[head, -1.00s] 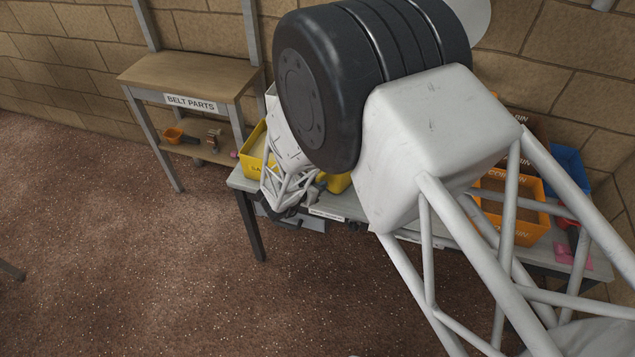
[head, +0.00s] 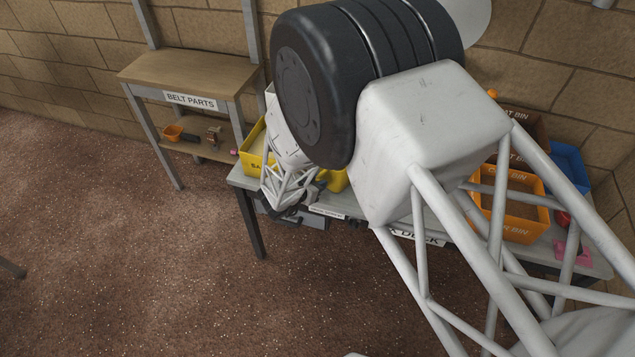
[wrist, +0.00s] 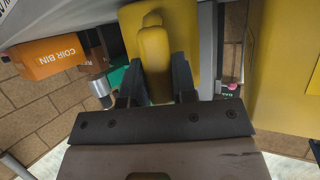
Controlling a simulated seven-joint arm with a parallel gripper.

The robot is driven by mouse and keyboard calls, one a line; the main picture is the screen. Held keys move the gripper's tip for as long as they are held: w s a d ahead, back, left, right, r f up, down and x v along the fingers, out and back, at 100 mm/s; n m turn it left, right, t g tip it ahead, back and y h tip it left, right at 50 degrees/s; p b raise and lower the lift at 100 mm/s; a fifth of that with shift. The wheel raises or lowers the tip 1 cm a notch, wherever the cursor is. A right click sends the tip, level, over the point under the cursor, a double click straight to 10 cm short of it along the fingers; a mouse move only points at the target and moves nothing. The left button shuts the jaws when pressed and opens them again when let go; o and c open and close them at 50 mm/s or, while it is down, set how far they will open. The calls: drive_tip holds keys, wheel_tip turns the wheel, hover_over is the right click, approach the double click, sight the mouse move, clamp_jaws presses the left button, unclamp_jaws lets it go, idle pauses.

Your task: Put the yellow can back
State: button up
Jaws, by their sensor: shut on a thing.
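In the wrist view my gripper (wrist: 155,90) is shut on the yellow can (wrist: 154,55), which sits between its two dark fingers. Behind the can is a flat yellow patch (wrist: 183,18); I cannot tell whether the can touches it. In the head view my gripper (head: 285,207) hangs low by the front edge of the grey workbench (head: 238,180), mostly hidden by my own arm, and the can cannot be made out there.
A yellow bin (head: 252,160) stands at the bench's left end. An orange coir bin (head: 518,225), a brown bin and a blue bin (head: 570,165) stand to the right. A pink pad (head: 573,252) lies near the right end. The belt parts table (head: 185,72) stands left.

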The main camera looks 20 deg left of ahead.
drive_tip(key=shift+f, duration=0.15)
drive_tip(key=o, duration=1)
drive_tip(key=shift+f, duration=0.1)
drive_tip(key=s+a+r, duration=0.2)
drive_tip(key=s+r, duration=0.3)
drive_tip(key=r, duration=0.1)
drive_tip(key=shift+s+a, duration=0.3)
drive_tip(key=shift+s, duration=0.05)
idle(0.4)
drive_tip(key=shift+s, duration=0.1)
idle(0.3)
drive_tip(key=v, duration=0.7)
drive_tip(key=shift+s+a+r, duration=0.15)
drive_tip(key=shift+s+a, duration=0.1)
idle(0.6)
